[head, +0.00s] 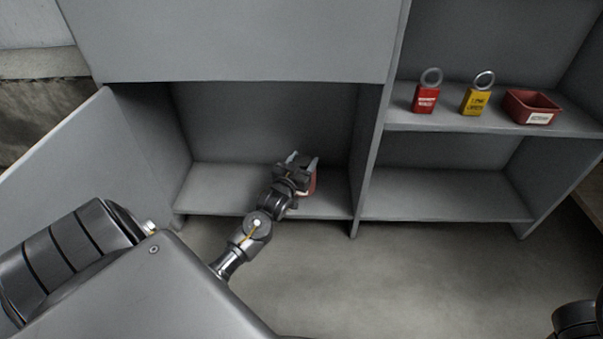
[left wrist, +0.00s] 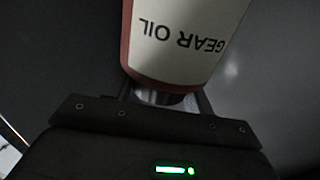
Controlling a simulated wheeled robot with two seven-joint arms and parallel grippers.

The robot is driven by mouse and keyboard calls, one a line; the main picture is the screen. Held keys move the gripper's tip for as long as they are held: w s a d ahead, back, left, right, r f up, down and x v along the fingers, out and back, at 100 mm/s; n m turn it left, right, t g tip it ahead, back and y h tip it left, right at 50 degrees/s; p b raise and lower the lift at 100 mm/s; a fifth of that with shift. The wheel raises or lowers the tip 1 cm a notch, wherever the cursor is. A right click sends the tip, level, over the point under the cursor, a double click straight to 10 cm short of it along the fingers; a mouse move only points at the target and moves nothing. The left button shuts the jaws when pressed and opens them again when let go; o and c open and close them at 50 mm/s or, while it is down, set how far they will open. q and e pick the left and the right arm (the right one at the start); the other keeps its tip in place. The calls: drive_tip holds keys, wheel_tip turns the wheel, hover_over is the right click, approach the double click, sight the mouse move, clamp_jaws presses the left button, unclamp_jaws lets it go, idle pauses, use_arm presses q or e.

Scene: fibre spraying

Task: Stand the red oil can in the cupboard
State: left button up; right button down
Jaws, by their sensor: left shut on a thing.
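The red oil can (head: 313,184) is mostly hidden behind my left gripper (head: 303,162) in the head view. In the left wrist view the can (left wrist: 185,42) is red with a white label reading "GEAR OIL", which appears upside down. My left gripper is shut on the can. It is inside the lower left compartment of the grey cupboard (head: 215,184), towards that compartment's right side. The can's base is hidden, so I cannot tell whether it touches the compartment floor. My right gripper is not in view.
A door panel (head: 95,165) stands open at the left. A divider (head: 368,150) is close to the right of the gripper. On the right shelf are a red padlock (head: 425,100), a yellow padlock (head: 475,101) and a red bin (head: 531,105). The lower right compartment is empty.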

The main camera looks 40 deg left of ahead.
sight(311, 190)
use_arm(q)
drive_tip(key=shift+w+a+f+b, duration=0.15)
drive_tip(key=shift+a+f+b, duration=0.05)
drive_tip(key=shift+f+b, duration=0.9)
drive_tip(key=shift+w+a+f+b, duration=0.1)
drive_tip(key=shift+a+f+b, duration=0.05)
drive_tip(key=shift+f+b, duration=0.85)
drive_tip(key=shift+r, duration=0.2)
drive_tip(key=shift+f, duration=0.15)
drive_tip(key=o, duration=1.6)
